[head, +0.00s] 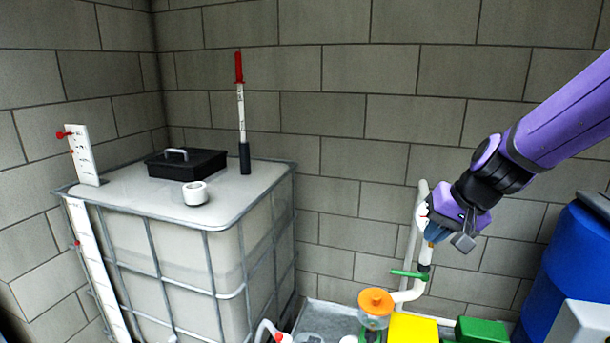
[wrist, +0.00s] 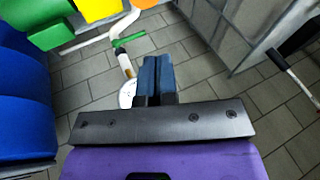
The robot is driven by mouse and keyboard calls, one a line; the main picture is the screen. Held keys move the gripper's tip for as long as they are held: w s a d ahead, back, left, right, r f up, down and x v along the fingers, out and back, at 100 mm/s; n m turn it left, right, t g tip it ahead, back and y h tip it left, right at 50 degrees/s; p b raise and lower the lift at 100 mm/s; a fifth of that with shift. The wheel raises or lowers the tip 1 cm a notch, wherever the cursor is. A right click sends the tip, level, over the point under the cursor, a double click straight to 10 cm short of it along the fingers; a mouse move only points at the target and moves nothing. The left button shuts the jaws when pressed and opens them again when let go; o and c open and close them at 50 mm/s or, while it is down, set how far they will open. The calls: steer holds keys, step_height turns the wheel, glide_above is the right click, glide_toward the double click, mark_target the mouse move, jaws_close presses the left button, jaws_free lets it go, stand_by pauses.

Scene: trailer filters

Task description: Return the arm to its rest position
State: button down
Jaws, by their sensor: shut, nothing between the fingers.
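My gripper (head: 436,235) hangs from my purple arm at the right of the head view, in the air in front of the grey block wall. In the wrist view my gripper (wrist: 157,76) has its two dark blue fingers side by side, shut, with nothing seen between them. In the head view the fingertips overlap the white pipe (head: 411,245) behind them. I cannot tell how far the pipe is from the fingers. Part of the fingers is hidden by the gripper body in the head view.
Below are a green valve handle (head: 408,274), an orange-capped filter (head: 376,301), a yellow block (head: 413,328) and a green block (head: 482,330). A blue barrel (head: 577,262) stands at right. A caged white tank (head: 180,240) fills the left. The upper middle is clear up to the wall.

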steer(key=s+d+r+n+h, duration=0.1)
steer(key=s+d+r, duration=0.1)
steer(key=s, duration=0.5)
steer(key=s+d+r+h, duration=0.1)
steer(key=s+r, duration=0.4)
steer(key=s, duration=0.2)
steer(key=s+d+r+n+t+h, duration=0.1)
steer(key=s+d+r, duration=0.1)
steer(key=s, duration=0.5)
steer(key=shift+d+r+n+h, duration=0.3)
steer(key=shift+r, duration=0.55)
